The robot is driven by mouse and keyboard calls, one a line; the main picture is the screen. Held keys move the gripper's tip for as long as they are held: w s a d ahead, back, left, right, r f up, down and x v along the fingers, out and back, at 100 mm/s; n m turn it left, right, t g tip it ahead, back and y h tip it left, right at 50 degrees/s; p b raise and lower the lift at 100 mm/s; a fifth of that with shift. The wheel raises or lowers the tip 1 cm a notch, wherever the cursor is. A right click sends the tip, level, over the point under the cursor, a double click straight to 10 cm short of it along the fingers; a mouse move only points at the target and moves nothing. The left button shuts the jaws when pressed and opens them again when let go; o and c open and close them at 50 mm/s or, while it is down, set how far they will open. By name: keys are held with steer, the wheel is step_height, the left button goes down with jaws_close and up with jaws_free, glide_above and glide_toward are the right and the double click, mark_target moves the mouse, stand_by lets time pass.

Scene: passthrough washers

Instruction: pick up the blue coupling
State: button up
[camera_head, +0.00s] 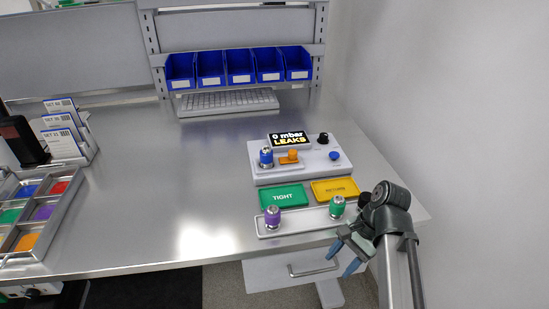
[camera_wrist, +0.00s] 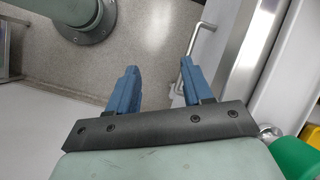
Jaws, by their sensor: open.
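The blue coupling (camera_head: 266,157) stands upright on the left part of the white test unit (camera_head: 272,176), beside an orange part (camera_head: 290,156). My gripper (camera_head: 350,258) is open and empty. It hangs off the front edge of the table at the right, below and to the right of the blue coupling and well apart from it. In the wrist view my two blue fingers (camera_wrist: 158,92) are spread with only floor between them. The blue coupling is not in the wrist view.
A purple coupling (camera_head: 272,217) and a green coupling (camera_head: 337,207) stand on a white tray (camera_head: 305,222) near the front edge. A green TIGHT plate (camera_head: 283,197) and a yellow plate (camera_head: 335,190) lie behind it. A wall (camera_head: 440,120) rises at right. The table's middle is clear.

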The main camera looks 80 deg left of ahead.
steer(key=s+a+r, duration=0.2)
steer(key=s+r, duration=0.3)
step_height(320, 180, up, 18)
steer(key=n+t+y, duration=0.1)
steer(key=n+t, duration=0.4)
steer(key=n, duration=0.5)
glide_above(266, 148)
step_height(266, 148, down, 14)
steer(key=shift+f, duration=0.1)
steer(key=shift+a, duration=0.1)
steer(key=c, duration=0.9)
